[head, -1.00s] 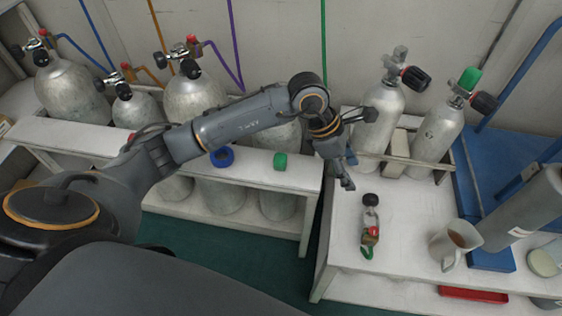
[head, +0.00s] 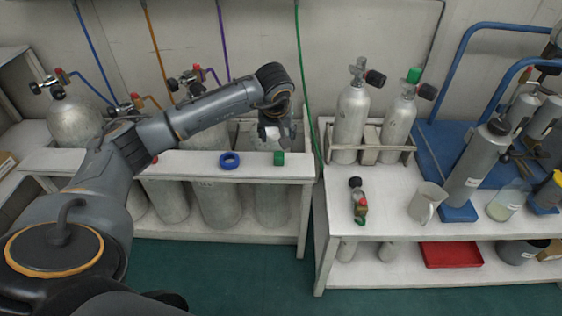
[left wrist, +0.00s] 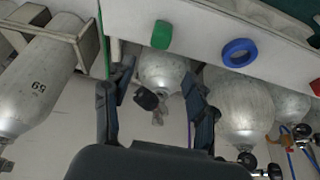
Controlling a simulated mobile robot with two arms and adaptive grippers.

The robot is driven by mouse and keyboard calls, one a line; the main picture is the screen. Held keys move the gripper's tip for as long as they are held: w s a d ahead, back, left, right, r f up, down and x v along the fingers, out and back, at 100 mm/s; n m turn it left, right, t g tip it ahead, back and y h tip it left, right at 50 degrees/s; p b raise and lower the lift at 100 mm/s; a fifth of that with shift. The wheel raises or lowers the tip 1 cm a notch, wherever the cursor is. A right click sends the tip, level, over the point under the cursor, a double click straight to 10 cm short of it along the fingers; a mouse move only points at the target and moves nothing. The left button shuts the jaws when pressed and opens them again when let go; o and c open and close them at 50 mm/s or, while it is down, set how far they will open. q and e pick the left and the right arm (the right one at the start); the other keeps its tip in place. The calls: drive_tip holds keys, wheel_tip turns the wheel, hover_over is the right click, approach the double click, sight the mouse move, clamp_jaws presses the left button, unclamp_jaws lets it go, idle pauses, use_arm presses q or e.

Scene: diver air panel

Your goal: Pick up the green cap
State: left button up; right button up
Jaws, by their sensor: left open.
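The green cap (head: 279,158) sits on the white shelf top (head: 190,167), to the right of a blue ring (head: 229,160). My left gripper (head: 275,138) is open and empty, just behind and above the cap in the head view. In the left wrist view the green cap (left wrist: 161,34) lies beyond the two spread fingers (left wrist: 157,72), apart from both. The blue ring (left wrist: 240,52) shows to its right there. My right gripper is not in view.
Gas cylinders (head: 76,122) stand behind the shelf. The right table (head: 385,218) holds a valve fitting (head: 359,200), a jug (head: 426,203) and two racked cylinders, one with a green top (head: 414,75). A red tray (head: 452,254) is below.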

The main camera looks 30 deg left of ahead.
sight(279, 152)
use_arm(q)
drive_tip(key=x, duration=0.5)
drive_tip(key=shift+w+f+b, duration=0.1)
drive_tip(key=shift+f+b, duration=0.2)
drive_tip(key=shift+f, duration=0.05)
drive_tip(key=b+x, duration=0.1)
drive_tip(key=x, duration=0.4)
drive_tip(key=shift+d, duration=0.15)
drive_tip(key=shift+r, duration=0.1)
drive_tip(key=c, duration=0.8)
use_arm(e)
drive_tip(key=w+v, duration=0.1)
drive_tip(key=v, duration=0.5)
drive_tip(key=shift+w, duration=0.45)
